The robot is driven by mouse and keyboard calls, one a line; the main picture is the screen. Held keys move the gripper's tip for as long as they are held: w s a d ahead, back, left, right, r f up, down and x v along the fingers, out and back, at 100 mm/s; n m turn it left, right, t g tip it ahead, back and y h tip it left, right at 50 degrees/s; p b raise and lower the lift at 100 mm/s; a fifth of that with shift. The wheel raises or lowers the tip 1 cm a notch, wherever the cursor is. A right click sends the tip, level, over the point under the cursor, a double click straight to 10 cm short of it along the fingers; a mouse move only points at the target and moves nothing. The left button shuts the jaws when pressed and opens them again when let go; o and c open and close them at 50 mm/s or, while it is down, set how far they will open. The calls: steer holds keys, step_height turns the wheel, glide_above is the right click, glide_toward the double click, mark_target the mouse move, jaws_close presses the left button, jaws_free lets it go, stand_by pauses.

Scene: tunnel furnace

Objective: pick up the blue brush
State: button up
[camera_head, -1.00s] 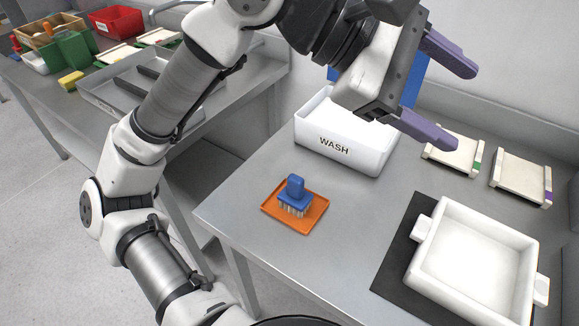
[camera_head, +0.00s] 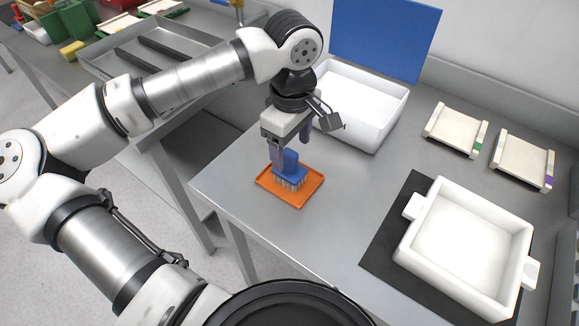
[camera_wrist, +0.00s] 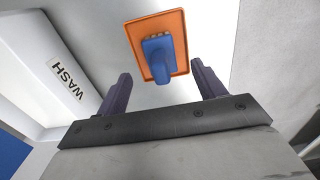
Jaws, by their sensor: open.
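The blue brush (camera_head: 291,170) stands bristles down on an orange tray (camera_head: 306,198) near the front left of the grey table. My gripper (camera_head: 290,146) points down just above and behind the brush, its purple fingers apart and nothing held. One finger overlaps the brush's left side in the head view; whether it touches cannot be told there. In the wrist view the brush (camera_wrist: 158,57) lies ahead of and between the open fingers (camera_wrist: 160,88), with the orange tray (camera_wrist: 177,24) around it.
A white bin (camera_head: 368,108) stands behind my gripper; its WASH label shows in the wrist view (camera_wrist: 66,78). A white square dish (camera_head: 411,250) sits on a dark mat (camera_head: 383,236) at right. Two pale slabs (camera_head: 455,131) lie at the back right. Table between tray and mat is clear.

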mark_target(290, 163)
steer(key=shift+w+a+f+p, duration=0.1)
steer(key=shift+f+p, duration=0.4)
steer(key=shift+f, duration=0.95)
steer(key=shift+a+f+p, duration=0.1)
steer(key=shift+f+p, duration=0.35)
steer(key=shift+f, duration=1)
steer(key=c, duration=1.1)
